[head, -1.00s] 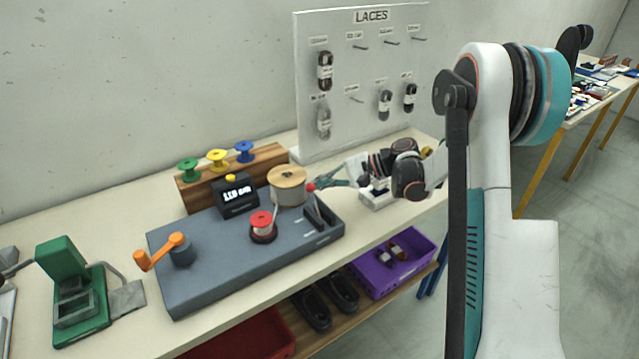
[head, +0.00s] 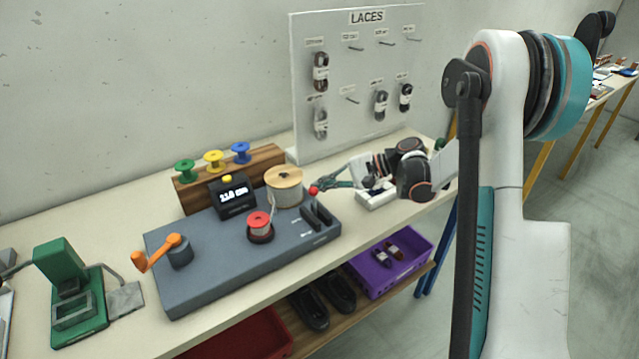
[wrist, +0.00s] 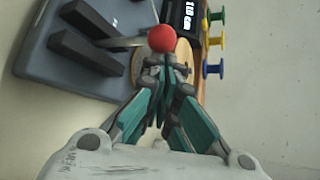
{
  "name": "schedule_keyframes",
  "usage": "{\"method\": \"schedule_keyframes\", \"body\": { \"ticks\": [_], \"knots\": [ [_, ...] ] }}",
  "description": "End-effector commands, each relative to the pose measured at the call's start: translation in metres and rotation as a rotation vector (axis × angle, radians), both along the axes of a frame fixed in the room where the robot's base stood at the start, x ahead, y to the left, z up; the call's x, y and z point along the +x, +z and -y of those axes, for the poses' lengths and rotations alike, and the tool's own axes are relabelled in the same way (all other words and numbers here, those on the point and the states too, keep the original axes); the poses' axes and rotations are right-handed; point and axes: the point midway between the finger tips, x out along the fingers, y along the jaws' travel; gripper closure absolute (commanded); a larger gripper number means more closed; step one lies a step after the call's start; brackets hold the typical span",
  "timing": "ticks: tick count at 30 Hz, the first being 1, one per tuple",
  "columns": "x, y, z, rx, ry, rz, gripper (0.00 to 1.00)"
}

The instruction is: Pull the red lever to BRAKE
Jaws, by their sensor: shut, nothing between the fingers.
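The red lever's round knob (head: 313,190) shows at the right end of the grey winding machine (head: 215,257), beside the wooden spool. In the wrist view the red knob (wrist: 162,38) sits just beyond my fingertips, and a thin metal rod runs left from it. My gripper (head: 327,184) is shut with nothing between its fingers; its tips are at the knob's right side, touching or very near it. In the wrist view my gripper (wrist: 170,66) partly hides the wooden spool behind. I cannot read a BRAKE label in either view.
Two dark upright blocks (wrist: 85,50) stand on the machine near the lever. The lace board (head: 365,85) rises behind. A purple crate (head: 392,262) is below.

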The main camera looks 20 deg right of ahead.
Motion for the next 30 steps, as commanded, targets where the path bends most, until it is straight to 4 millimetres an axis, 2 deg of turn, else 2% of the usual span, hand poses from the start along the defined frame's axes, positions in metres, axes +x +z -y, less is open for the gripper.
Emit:
{"method": "schedule_keyframes", "body": {
  "ticks": [15,30],
  "knots": [
    [-0.037,0.002,0.013,0.000,-0.002,0.001,1.00],
    [-0.053,-0.002,0.017,0.000,0.001,-0.001,1.00]
  ]
}}
